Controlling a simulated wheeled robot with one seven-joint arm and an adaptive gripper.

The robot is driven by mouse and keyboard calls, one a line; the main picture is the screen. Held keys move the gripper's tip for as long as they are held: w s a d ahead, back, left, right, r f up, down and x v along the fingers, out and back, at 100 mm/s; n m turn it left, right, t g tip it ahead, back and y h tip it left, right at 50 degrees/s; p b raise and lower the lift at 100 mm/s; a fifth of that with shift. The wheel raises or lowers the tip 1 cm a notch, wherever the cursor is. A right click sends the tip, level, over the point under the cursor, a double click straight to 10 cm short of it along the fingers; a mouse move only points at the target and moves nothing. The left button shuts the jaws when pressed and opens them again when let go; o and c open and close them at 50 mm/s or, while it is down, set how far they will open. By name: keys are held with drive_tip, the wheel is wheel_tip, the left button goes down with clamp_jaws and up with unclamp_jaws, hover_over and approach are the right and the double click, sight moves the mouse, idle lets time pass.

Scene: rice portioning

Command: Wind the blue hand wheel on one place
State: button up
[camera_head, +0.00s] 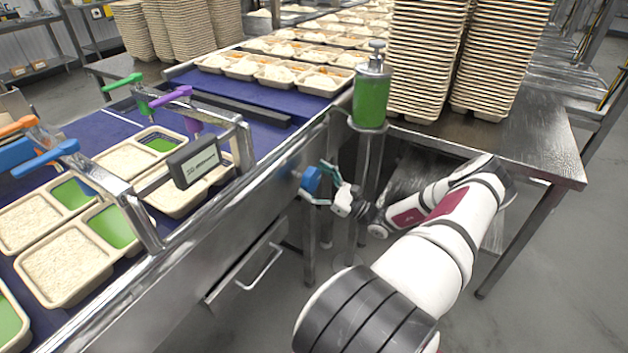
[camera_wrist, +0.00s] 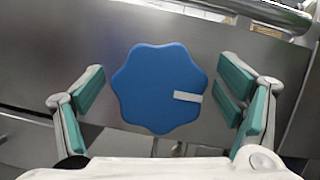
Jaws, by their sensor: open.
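The blue hand wheel (camera_head: 311,180) is mounted on the side of the steel conveyor frame, right of centre in the head view. In the wrist view the blue hand wheel (camera_wrist: 155,88) has a lobed rim and faces me. A pale mark on its face points right. My gripper (camera_head: 328,184) is at the wheel. In the wrist view my gripper (camera_wrist: 160,100) is open, with one green-padded finger left of the wheel and one right of it. A gap shows on the left side; the right pads appear very close to the rim, and I cannot tell whether they touch.
A green dispenser bottle (camera_head: 371,92) stands on a post just beyond the wheel. A steel table (camera_head: 520,140) with tall tray stacks (camera_head: 425,60) is at the right. A drawer-like handle (camera_head: 262,268) sticks out below the conveyor. Rice trays (camera_head: 70,262) lie on the blue belt.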

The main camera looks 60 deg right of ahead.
drive_tip(key=v, duration=1.2)
drive_tip(key=shift+s, duration=0.1)
idle(0.4)
